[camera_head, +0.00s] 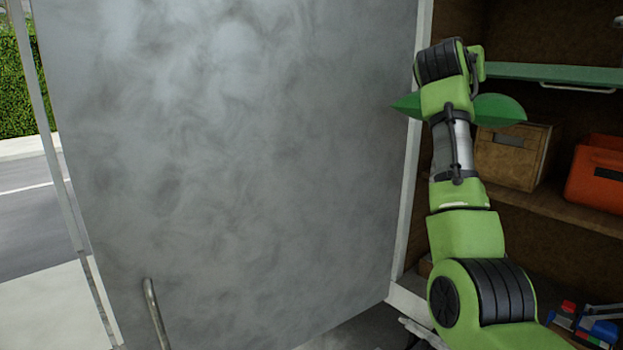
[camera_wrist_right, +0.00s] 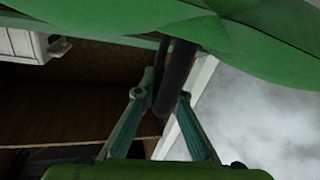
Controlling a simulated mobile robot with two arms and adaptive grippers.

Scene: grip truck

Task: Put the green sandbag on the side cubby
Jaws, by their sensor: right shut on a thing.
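The green sandbag (camera_head: 503,109) shows on both sides of my right arm's wrist in the head view, held up by the edge of the shelving. In the right wrist view the sandbag (camera_wrist_right: 215,22) fills the top. My right gripper (camera_wrist_right: 167,90) is shut on a dark bar-like part of it, seemingly its handle. The arm hides the fingers and the bag's middle in the head view. The cubby shelving stands at the right, with a green upper shelf (camera_head: 550,75) and a wooden shelf (camera_head: 565,207). I cannot tell whether the bag touches the shelving. My left gripper is not in view.
A wooden box (camera_head: 513,157) and an orange box (camera_head: 598,174) stand on the wooden shelf. A large grey panel (camera_head: 230,160) with a metal handle (camera_head: 156,315) fills the left and middle. Red and blue items (camera_head: 585,322) lie low at the right.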

